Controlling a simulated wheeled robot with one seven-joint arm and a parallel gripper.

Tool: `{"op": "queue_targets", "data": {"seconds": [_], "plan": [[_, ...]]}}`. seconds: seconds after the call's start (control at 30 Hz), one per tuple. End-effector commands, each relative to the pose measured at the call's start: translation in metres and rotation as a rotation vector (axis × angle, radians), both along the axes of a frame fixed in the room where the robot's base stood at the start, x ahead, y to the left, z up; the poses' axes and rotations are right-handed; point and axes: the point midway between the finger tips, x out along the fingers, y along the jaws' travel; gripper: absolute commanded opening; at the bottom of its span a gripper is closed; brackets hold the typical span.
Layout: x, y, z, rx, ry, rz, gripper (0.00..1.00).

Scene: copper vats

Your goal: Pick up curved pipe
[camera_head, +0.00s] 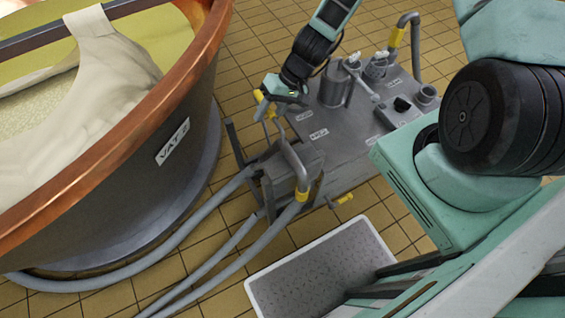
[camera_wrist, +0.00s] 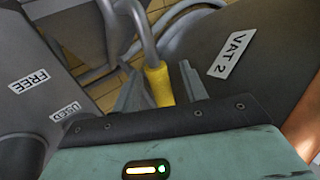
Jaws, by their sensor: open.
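A grey curved pipe (camera_head: 292,158) with a yellow collar rises from the grey stand beside the vat. Another yellow-collared part (camera_head: 260,104) shows at my gripper (camera_head: 268,98); I cannot tell whether it belongs to the same pipe. In the wrist view a curved pipe (camera_wrist: 143,35) ends in a yellow collar (camera_wrist: 159,84), which lies between the two fingers of my gripper (camera_wrist: 160,86). The fingers are open, one on each side of the collar. Whether either finger touches it is not clear.
The copper-rimmed vat (camera_head: 168,125) labelled VAT 2 stands at left. A grey machine (camera_head: 345,150) with canisters and a second curved pipe (camera_head: 413,22) stands at right. Grey hoses (camera_head: 190,275) cross the tiled floor. A white-rimmed tray (camera_head: 325,233) lies at the front.

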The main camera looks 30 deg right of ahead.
Motion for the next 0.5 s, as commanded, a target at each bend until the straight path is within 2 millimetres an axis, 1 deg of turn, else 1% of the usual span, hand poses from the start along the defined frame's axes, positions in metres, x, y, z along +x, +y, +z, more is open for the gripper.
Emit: {"op": "queue_targets", "data": {"seconds": [0.13,0.17,0.2,0.3,0.5], "plan": [[0.0002,-0.0001,0.0002,0.0,-0.001,-0.001,0.43],[0.0002,-0.0002,0.0002,0.0,-0.001,-0.001,0.37],[0.0003,-0.0002,0.0002,0.0,-0.001,-0.001,0.26],[0.0003,-0.0002,0.0003,0.0,-0.001,0.0,0.0],[0.0002,0.0005,0.0016,0.002,0.0,0.0,0.0]]}}
